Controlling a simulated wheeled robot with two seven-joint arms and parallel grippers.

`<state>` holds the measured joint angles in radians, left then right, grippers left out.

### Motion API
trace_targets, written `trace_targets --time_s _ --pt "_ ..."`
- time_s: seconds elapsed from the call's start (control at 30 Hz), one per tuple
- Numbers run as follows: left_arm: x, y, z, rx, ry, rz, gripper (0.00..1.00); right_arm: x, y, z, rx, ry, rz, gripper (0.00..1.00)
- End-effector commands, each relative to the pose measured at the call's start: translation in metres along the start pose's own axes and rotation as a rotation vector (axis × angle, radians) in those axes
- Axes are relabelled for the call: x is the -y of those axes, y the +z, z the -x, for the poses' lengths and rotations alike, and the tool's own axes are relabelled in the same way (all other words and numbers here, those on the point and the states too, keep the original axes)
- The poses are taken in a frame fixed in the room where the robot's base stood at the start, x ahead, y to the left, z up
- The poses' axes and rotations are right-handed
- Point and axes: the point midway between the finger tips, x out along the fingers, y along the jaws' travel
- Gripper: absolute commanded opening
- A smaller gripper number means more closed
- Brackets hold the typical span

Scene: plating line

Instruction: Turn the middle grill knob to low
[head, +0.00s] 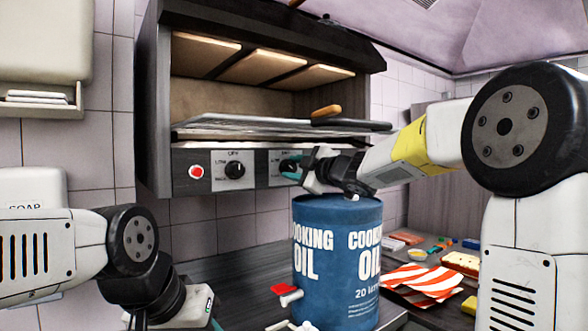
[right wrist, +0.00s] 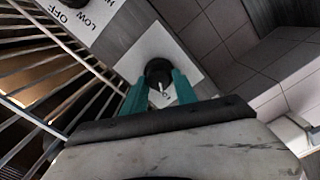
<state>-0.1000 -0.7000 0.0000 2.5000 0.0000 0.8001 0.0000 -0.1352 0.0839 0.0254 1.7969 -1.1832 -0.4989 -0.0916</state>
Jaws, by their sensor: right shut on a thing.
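The grill (head: 153,110) hangs on the wall with a row of black knobs along its front panel. The middle knob (right wrist: 158,72) sits on a white plate, between the teal fingertips of my right gripper (right wrist: 160,88). In the head view my right gripper (head: 291,168) is at that knob and mostly covers it. It is shut on the knob. A white pointer mark shows on the knob in the right wrist view, but its setting labels are not readable. My left gripper (head: 165,308) is low at the left, with its fingers hidden.
A left knob (head: 235,170) and red button (head: 196,171) are beside it. A rack (head: 225,122) juts out above. A blue oil drum (head: 336,270) stands under my right gripper. A striped cloth (head: 420,281) and food items lie right on the counter.

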Motion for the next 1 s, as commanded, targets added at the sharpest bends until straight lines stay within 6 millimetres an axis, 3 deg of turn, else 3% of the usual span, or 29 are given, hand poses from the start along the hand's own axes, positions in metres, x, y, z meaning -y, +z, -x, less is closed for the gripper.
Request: trace_targets --time_s 0.07,0.1,0.2,0.67,1.0 --pt "0.0 0.0 0.0 0.0 0.0 0.0 0.36 -0.003 -0.002 -0.001 -0.004 0.005 -0.001 0.0" --pt "0.0 0.0 0.0 0.0 0.0 0.0 0.36 -0.003 -0.002 -0.001 -0.004 0.005 -0.001 0.36" --pt "0.0 0.0 0.0 0.0 0.0 0.0 0.36 -0.003 -0.002 -0.001 -0.004 0.006 -0.001 0.55" --pt "0.0 0.0 0.0 0.0 0.0 0.0 0.36 -0.001 -0.001 0.002 -0.001 0.002 -0.001 0.55" --pt "0.0 0.0 0.0 0.0 0.0 0.0 0.36 -0.001 -0.001 0.054 0.0 0.003 0.0 0.55"
